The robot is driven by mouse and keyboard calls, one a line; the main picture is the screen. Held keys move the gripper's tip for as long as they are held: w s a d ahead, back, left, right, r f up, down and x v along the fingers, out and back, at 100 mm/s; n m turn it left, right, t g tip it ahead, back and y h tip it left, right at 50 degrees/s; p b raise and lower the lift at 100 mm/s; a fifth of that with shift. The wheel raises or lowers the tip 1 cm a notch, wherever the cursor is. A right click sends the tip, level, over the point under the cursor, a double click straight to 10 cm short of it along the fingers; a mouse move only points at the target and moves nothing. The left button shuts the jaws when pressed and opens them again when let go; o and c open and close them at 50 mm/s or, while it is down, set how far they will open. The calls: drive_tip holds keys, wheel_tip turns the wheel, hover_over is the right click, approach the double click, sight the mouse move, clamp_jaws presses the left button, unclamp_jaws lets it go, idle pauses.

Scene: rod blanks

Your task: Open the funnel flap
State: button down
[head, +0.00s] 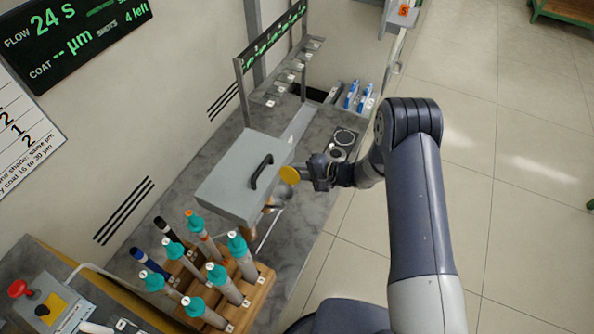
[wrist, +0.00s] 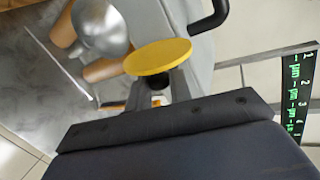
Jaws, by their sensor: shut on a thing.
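My gripper (head: 303,173) is at the right side of a grey box (head: 235,178) with a black bar handle (head: 262,171). It is shut on a round yellow disc (head: 289,175), which also shows at the fingertips in the wrist view (wrist: 158,56). A shiny silver rounded body (wrist: 100,28), perhaps the funnel, lies just left of the disc in the wrist view. I cannot tell which part is the flap, or whether the disc belongs to it. The fingers hide what is under the disc.
A wooden rack (head: 256,295) with several teal-capped tubes stands in front of the box. A small rack frame (head: 285,75) and blue items (head: 352,94) are behind it. A control box with a red button (head: 18,288) is at lower left. Open tiled floor (head: 520,200) is at right.

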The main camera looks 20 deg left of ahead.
drive_tip(key=c, duration=1.4)
unclamp_jaws()
drive_tip(key=shift+o, duration=0.2)
drive_tip(key=b+v, duration=0.1)
drive_tip(key=v, duration=0.9)
drive_tip(key=shift+d, duration=0.35)
drive_tip(key=shift+a+r, duration=0.1)
drive_tip(key=p+x, duration=0.1)
drive_tip(key=x, duration=1)
drive_tip(key=shift+d+r, duration=0.1)
drive_tip(key=shift+d, duration=0.1)
